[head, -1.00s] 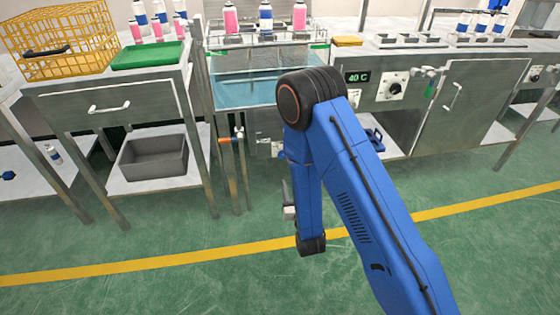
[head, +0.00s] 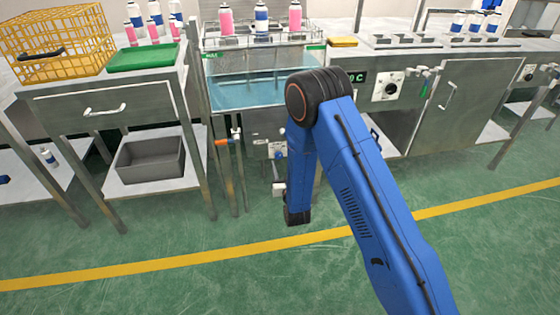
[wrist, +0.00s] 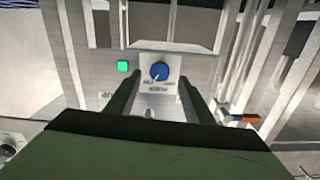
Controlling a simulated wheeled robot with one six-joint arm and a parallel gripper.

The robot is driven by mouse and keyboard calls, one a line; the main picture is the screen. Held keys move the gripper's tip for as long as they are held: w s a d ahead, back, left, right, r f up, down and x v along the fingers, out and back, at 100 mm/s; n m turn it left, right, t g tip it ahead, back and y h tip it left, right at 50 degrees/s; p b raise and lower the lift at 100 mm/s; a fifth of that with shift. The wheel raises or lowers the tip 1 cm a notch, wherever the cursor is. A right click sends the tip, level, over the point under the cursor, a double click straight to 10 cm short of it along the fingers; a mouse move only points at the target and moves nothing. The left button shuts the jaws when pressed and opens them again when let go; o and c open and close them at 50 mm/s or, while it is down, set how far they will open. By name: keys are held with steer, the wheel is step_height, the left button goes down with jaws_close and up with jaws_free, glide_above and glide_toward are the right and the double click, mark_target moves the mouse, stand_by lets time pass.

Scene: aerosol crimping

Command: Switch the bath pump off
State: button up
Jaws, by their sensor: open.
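The bath pump switch appears to be a blue round knob (wrist: 160,72) on a white label plate (wrist: 146,88) in the wrist view; its lettering is too small to read surely. A green lamp (wrist: 123,66) beside it is lit. The knob also shows in the head view (head: 281,154), on the front below the water bath (head: 240,93). My gripper (wrist: 160,82) is open and empty, its two fingers on either side of the knob in the picture. Contact cannot be seen.
An orange-handled valve (head: 222,142) on upright pipes stands left of the knob; it also shows at the right of the wrist view (wrist: 238,118). A steel table (head: 110,105) with a grey bin (head: 152,158) is at left. Green floor in front is clear.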

mark_target(279, 157)
steer(key=shift+x, duration=2.3)
steer(key=c, duration=1)
